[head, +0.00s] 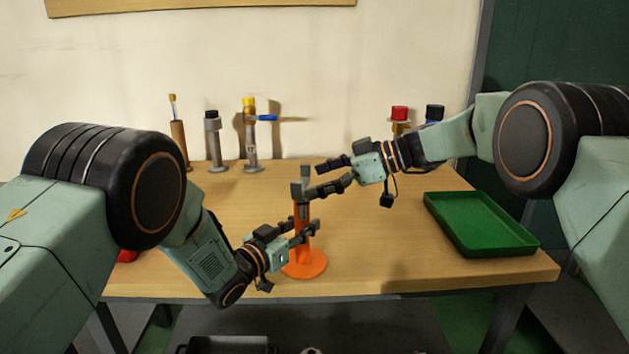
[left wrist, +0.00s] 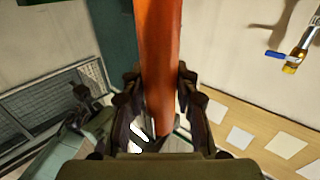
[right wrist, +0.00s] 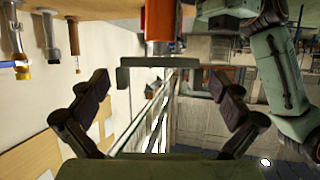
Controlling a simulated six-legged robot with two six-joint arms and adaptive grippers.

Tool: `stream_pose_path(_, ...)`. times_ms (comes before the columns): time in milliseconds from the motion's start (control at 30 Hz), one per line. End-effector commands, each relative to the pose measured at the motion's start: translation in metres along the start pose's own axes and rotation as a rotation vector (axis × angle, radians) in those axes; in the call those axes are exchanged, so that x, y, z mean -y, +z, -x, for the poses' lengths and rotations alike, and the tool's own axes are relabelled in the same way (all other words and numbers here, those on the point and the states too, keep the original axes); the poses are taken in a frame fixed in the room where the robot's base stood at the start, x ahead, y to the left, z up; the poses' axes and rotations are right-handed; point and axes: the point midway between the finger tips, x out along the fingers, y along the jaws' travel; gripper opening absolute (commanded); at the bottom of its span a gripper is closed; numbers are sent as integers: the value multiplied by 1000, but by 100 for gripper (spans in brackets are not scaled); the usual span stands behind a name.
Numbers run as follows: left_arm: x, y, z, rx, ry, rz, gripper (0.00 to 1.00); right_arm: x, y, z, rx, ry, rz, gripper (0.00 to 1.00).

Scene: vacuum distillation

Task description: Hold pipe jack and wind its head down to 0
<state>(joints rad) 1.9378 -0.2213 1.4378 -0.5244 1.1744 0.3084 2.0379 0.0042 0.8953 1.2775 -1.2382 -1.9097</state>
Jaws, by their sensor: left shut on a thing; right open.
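The orange pipe jack (head: 304,262) stands upright on its round base near the table's front middle. Its grey head (head: 305,187) is at the top, above a grey threaded-looking section. My left gripper (head: 309,230) is shut on the orange body; in the left wrist view the orange post (left wrist: 158,60) runs between its fingers. My right gripper (head: 330,175) is open at the height of the head. In the right wrist view the grey head (right wrist: 158,62) shows as a crossbar between the spread fingers, with a gap on either side.
A green tray (head: 482,224) lies at the right of the table (head: 400,270). Along the back wall stand a brown holder with a brush (head: 179,140), a black-capped grey tool (head: 213,140), a yellow-topped tool with blue handle (head: 250,135) and a red-topped item (head: 400,114).

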Motion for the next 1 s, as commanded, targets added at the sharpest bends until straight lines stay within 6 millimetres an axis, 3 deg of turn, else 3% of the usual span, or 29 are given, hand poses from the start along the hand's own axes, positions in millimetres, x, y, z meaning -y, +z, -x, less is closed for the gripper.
stream_pose_path(367, -1, 2, 0, 3, 1, 1, 0, 0, 0, -5, 0, 0, 0, 99)
stream_pose_path(900, -1, 2, 0, 4, 1, 0, 0, 0, 0, -5, 0, 1, 0, 54)
stream_pose_path(1000, -2, 2, 0, 3, 4, -2, 0, -1, 1, -5, 1, 4, 0, 51)
